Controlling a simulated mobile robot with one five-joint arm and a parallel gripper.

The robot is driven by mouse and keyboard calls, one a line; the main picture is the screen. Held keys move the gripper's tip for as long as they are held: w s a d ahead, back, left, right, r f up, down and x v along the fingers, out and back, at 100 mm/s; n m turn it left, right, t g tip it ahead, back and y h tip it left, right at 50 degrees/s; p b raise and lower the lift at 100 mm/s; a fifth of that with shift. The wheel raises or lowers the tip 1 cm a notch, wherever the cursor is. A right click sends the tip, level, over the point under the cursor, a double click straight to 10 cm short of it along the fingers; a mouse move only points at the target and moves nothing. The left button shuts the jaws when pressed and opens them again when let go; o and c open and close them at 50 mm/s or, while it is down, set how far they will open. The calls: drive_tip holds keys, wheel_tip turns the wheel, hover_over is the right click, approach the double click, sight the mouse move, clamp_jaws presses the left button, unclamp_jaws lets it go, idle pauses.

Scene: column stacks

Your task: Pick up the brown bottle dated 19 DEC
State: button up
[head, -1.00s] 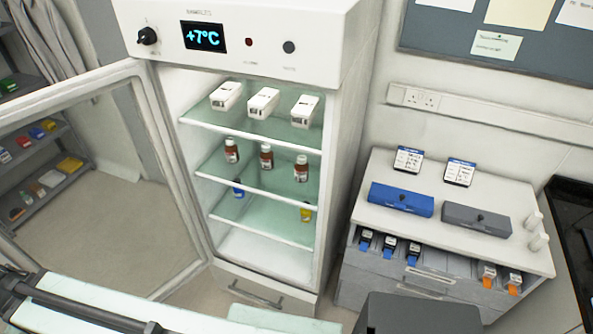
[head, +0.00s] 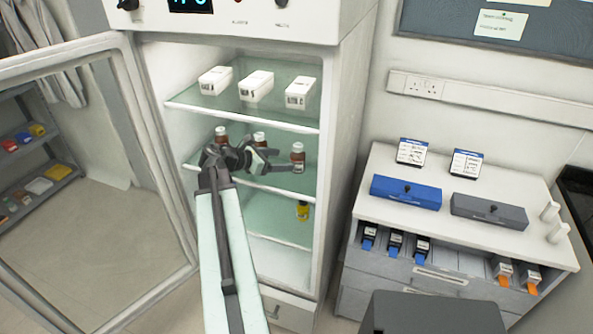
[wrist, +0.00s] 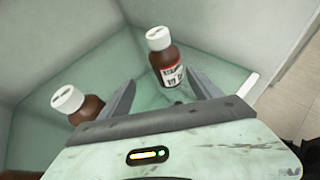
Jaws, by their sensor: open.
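Three brown bottles with white caps stand on the middle glass shelf of the open fridge: a left one (head: 221,134), a middle one (head: 259,140) partly behind my gripper, and a right one (head: 298,156). My gripper (head: 280,160) is open at the shelf's front, its fingers pointing toward the right bottle. In the wrist view, one bottle (wrist: 170,68) with a white and red label stands ahead between the open fingers (wrist: 162,92), apart from them. Another bottle (wrist: 88,110) is outside the left finger, partly hidden. The dates are too small to read.
White boxes (head: 257,86) stand on the shelf above. A yellow-labelled bottle (head: 302,211) stands on the shelf below. The open fridge door (head: 75,190) is at left, the fridge side wall at right. A drawer cabinet (head: 440,255) stands further right.

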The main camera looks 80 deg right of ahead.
sight(304, 156)
drive_tip(key=shift+s+d+r+g, duration=0.15)
drive_tip(key=shift+s+d, duration=0.05)
drive_tip(key=shift+s, duration=0.45)
drive_tip(key=shift+s+d+r+g, duration=0.1)
drive_tip(key=shift+s+d+g, duration=0.1)
drive_tip(key=shift+s, duration=0.4)
drive_tip(key=b+x, duration=0.1)
drive_tip(key=x, duration=0.1)
drive_tip(key=b+x, duration=0.1)
drive_tip(key=x, duration=0.2)
drive_tip(key=b+x, duration=0.1)
drive_tip(key=x, duration=0.1)
drive_tip(key=shift+d+f, duration=0.15)
drive_tip(key=shift+f, duration=0.3)
drive_tip(key=shift+s+r, duration=0.1)
clamp_jaws()
drive_tip(key=shift+r+p, duration=0.45)
wheel_tip(304, 156, up, 3)
drive_tip(key=p, duration=0.3)
drive_tip(key=shift+r, duration=0.1)
drive_tip(key=w+a, duration=1.2)
drive_tip(key=w, duration=0.1)
drive_tip(key=shift+a+f, duration=0.25)
drive_tip(key=shift+f, duration=0.05)
